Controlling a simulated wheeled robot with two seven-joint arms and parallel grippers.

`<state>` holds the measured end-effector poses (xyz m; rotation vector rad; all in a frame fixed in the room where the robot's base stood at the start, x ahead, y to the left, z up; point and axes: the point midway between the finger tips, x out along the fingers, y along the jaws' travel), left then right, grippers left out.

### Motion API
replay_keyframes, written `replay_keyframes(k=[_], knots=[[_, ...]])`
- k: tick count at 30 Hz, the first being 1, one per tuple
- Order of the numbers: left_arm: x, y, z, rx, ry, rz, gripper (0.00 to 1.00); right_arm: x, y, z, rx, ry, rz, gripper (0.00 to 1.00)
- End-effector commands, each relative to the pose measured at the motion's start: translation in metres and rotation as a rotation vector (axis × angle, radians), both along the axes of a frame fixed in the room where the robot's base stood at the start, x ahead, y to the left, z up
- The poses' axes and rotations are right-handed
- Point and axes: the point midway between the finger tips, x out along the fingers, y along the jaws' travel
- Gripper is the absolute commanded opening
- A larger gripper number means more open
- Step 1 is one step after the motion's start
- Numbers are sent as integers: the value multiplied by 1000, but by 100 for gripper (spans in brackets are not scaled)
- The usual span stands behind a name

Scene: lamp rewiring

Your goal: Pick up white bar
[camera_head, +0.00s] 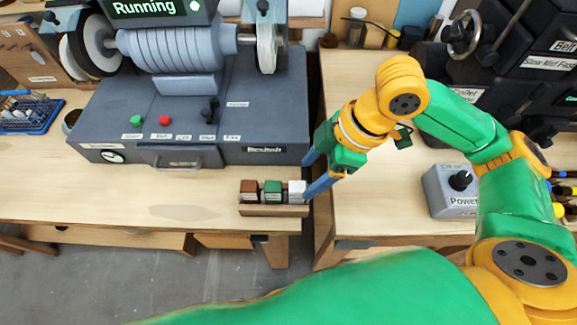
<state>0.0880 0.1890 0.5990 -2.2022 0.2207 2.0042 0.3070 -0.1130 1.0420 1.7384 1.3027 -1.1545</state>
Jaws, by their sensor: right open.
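The white bar (297,188) stands at the right end of a small wooden holder (273,210), beside a green bar (272,189) and a brown bar (249,189). The holder is at the front right corner of the left table. My right gripper (307,179) comes in from the right with its blue fingers apart. The nearer fingertip is close beside the white bar; I cannot tell whether it touches. No bar is in the grip. My left gripper is not in view.
A grey grinding machine (190,120) with a screen reading "Running" stands behind the holder. A grey power box (450,190) sits on the right table. A gap separates the two tables. The tabletop left of the holder is clear.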

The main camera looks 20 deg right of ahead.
Motion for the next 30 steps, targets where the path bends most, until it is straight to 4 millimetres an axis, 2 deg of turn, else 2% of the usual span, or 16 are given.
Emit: replay_keyframes(k=[5,12,15,20,23,28,30], knots=[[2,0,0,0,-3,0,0,0,5,-15,-3,11,4,70],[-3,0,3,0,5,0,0,5,21,-57,-1,10,3,70],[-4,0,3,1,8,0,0,6,24,-64,-2,7,4,70],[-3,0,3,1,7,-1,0,7,23,-64,-3,5,3,70],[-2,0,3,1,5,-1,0,7,23,-64,-3,5,3,48],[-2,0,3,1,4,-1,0,7,23,-64,-3,5,3,2],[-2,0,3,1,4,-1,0,7,23,-64,-2,5,3,0]])
